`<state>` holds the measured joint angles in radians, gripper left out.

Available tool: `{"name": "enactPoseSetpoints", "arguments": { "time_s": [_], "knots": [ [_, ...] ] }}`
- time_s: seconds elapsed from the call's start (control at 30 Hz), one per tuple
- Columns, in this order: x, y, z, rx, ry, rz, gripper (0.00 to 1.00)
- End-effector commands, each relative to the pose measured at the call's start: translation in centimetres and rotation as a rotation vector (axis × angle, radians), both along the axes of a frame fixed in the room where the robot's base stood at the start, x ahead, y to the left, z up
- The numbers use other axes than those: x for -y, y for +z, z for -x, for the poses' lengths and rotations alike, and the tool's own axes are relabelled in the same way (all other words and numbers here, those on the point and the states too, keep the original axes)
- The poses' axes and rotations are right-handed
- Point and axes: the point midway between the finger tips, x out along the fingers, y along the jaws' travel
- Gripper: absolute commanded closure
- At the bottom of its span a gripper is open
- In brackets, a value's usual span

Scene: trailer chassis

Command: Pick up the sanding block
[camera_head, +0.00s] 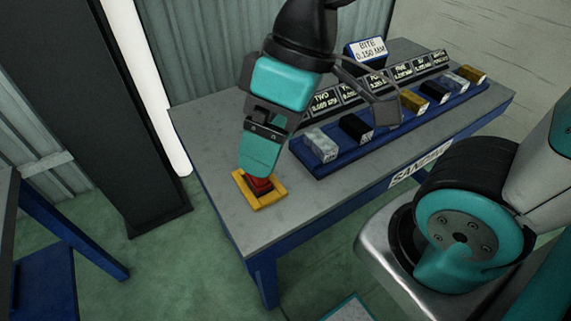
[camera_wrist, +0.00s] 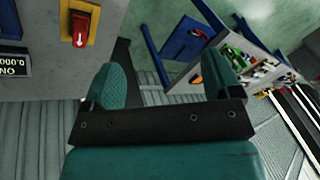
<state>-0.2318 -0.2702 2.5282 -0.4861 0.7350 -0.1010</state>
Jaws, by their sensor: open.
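No single block is marked out as the sanding block. Several small blocks in grey, black and gold stand in a row on a blue tray (camera_head: 317,167) on the grey table. The nearest are a mottled grey block (camera_head: 321,145) and a black block (camera_head: 355,129). A red piece (camera_head: 261,185) sits in a yellow frame (camera_head: 244,191) near the table's left corner. The wrist view shows a white arrow on this red piece (camera_wrist: 80,28). My gripper (camera_head: 261,166) appears above or beside it. The wrist view shows my gripper (camera_wrist: 165,78) open and empty, its fingers apart.
Black label plates (camera_head: 350,92) line the tray's back, with a "BITE 0.150 MM" sign (camera_head: 371,48) behind. The grey table (camera_head: 222,135) has bare space at its left end. A dark post (camera_head: 130,120) stands left of it. Another bench (camera_head: 60,230) is at far left.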

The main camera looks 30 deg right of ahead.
Motion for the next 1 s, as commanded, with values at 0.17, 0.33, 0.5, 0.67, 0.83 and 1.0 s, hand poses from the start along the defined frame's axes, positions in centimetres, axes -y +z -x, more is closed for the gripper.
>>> {"name": "enactPoseSetpoints", "arguments": {
  "time_s": [0.17,0.33,0.5,0.67,0.83,1.0],
  "knots": [
    [2.2,-3.1,-6.6,0.09,0.251,-0.002,0.04],
    [6.3,-6.4,-12.9,0.206,0.545,-0.014,0.04],
    [9.7,-8.9,-16.4,0.292,0.745,-0.024,0.04],
    [10.5,-10.4,-17.4,0.323,0.817,-0.029,0.04],
    [9.1,-13.5,-17.3,0.321,0.824,-0.031,0.04],
    [7.7,-17.1,-17.3,0.321,0.823,-0.029,0.04]
  ]
}}
